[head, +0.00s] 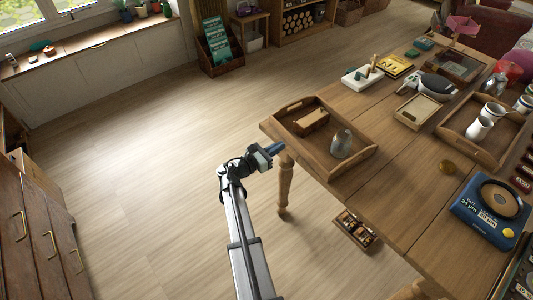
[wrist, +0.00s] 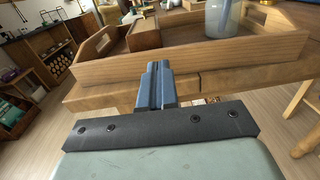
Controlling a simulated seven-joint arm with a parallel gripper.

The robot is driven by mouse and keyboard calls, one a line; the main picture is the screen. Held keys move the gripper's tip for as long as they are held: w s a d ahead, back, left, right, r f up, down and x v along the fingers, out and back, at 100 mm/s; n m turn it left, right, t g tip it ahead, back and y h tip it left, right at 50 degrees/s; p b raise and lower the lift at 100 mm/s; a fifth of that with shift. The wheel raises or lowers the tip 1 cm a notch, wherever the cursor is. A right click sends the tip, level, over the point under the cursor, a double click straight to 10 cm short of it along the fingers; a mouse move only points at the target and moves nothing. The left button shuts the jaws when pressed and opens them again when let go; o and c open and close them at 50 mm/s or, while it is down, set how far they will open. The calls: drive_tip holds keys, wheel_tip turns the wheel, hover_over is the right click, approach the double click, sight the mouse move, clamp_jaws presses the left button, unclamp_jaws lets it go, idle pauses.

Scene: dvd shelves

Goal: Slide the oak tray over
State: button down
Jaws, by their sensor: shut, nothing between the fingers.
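The oak tray (head: 357,165) lies on the near left corner of the wooden table. It has raised walls and cut-out handles, and holds a small wooden box (head: 311,122) and a clear glass jar (head: 342,143). My gripper (head: 277,148) is left of the tray, just off the table's edge, shut and empty. In the wrist view the shut fingers (wrist: 159,83) point at the tray's near wall (wrist: 215,55). Whether they touch it I cannot tell. The box (wrist: 143,33) and the jar (wrist: 222,17) show behind that wall.
The table (head: 400,200) runs to the right. Bare tabletop lies right of the oak tray. A box (head: 355,230) sits below the table.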

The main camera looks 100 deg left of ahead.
sight(294, 138)
drive_tip(key=shift+x, duration=1.75)
drive_tip(key=x, duration=0.6)
drive_tip(key=shift+w+a, duration=0.2)
drive_tip(key=shift+a, duration=0.1)
drive_tip(key=shift+s+d, duration=0.1)
drive_tip(key=shift+d, duration=0.05)
